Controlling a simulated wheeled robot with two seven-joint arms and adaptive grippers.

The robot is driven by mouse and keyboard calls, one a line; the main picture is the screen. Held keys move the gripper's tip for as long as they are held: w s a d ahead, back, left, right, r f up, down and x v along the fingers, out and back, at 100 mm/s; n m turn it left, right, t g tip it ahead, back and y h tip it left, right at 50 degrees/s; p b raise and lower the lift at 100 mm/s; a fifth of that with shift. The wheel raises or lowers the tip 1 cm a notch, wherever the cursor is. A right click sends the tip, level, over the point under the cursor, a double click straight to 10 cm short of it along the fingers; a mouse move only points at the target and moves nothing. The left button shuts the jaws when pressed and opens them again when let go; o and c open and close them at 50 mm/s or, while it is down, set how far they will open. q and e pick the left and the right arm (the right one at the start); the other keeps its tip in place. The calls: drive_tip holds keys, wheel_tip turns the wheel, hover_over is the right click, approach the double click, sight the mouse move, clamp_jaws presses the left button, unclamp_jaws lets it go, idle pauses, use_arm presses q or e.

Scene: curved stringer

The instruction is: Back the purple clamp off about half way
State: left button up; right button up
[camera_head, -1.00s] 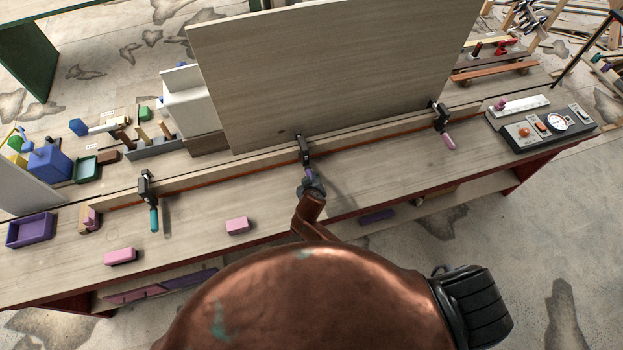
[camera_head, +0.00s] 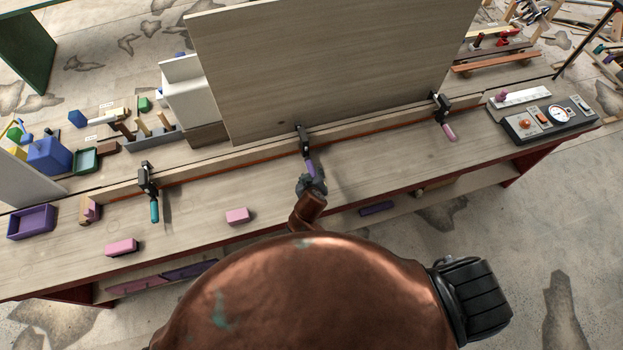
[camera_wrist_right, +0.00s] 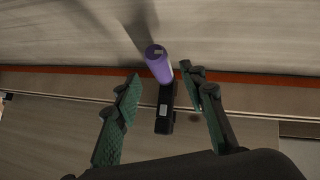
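The purple clamp (camera_head: 304,139) grips the long curved strip at the middle of the bench, in front of the tall board. Its purple handle (camera_head: 310,167) points toward me. My right gripper (camera_head: 312,184) is at the near end of this handle. In the right wrist view, the two green-padded fingers (camera_wrist_right: 165,88) are spread apart. The purple handle (camera_wrist_right: 158,62) and the dark clamp bar (camera_wrist_right: 165,108) show between them, with gaps on both sides and no finger clearly touching. My left gripper is not in view.
A teal-handled clamp (camera_head: 148,180) stands left on the strip (camera_head: 225,160), and a pink-handled clamp (camera_head: 442,112) right. Pink blocks (camera_head: 237,215) (camera_head: 122,247) and a purple tray (camera_head: 32,221) lie on the bench. A gauge panel (camera_head: 545,120) is at the right end.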

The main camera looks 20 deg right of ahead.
drive_tip(key=v, duration=0.5)
drive_tip(key=shift+s+a+r, duration=0.15)
drive_tip(key=shift+s+r, duration=0.1)
drive_tip(key=s+p, duration=0.2)
drive_tip(key=s, duration=0.4)
drive_tip(key=shift+s, duration=0.3)
idle(0.4)
